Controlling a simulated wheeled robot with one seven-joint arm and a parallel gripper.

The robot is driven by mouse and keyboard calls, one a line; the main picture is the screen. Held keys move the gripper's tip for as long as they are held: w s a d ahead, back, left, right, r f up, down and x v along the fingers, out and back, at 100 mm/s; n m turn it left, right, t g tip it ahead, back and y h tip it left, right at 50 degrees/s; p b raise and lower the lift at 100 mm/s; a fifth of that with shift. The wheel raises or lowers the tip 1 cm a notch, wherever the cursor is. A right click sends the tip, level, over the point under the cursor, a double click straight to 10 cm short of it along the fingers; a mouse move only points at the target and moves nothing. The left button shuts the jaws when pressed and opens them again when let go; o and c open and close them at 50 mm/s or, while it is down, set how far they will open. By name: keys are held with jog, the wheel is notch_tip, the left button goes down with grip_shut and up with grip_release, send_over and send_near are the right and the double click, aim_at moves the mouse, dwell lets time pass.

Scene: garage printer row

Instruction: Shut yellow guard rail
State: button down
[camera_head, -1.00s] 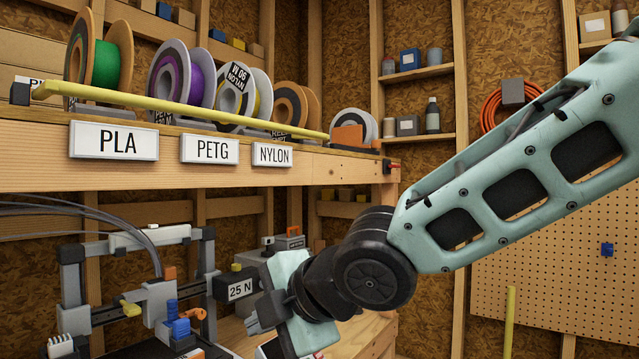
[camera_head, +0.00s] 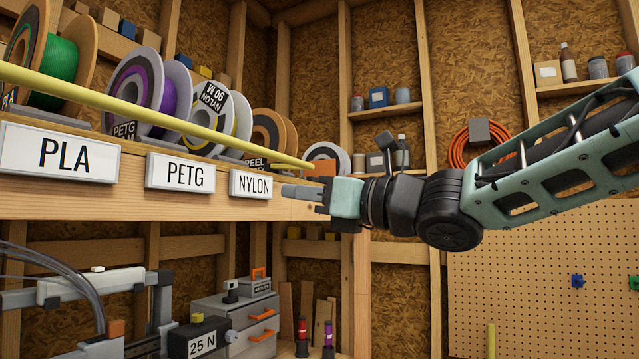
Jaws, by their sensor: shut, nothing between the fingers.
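The yellow guard rail (camera_head: 165,119) is a long bar in front of the filament spools, above the shelf's front edge. It runs from the left picture edge down to a right end just above my gripper. Its left end is out of view. My gripper (camera_head: 288,190) is shut and empty, its fingers pointing left beside the NYLON label. In the picture its fingertips lie just below the rail's right end; I see no clear contact. The shelf's right front corner is partly hidden behind my gripper and wrist.
Spools, including a purple one (camera_head: 168,84), stand behind the rail. The PLA label (camera_head: 60,154), PETG label (camera_head: 180,174) and NYLON label (camera_head: 250,185) are on the shelf's front board. Below are a grey drawer box (camera_head: 240,315) and a 25 N block (camera_head: 198,340).

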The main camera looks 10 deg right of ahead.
aim_at(273, 157)
jog(key=w+a+r+p, duration=0.3)
jog(key=a+r+p, duration=0.1)
jog(key=p, duration=0.1)
jog(key=shift+w+a+r, duration=0.15)
jog(key=shift+r, duration=0.2)
jog(key=shift+r, duration=0.15)
jog(key=shift+r+p, duration=0.3)
jog(key=shift+p, duration=0.6)
jog(key=shift+r+h+p, duration=0.15)
jog(key=shift+h+p, duration=0.15)
jog(key=shift+p, duration=0.2)
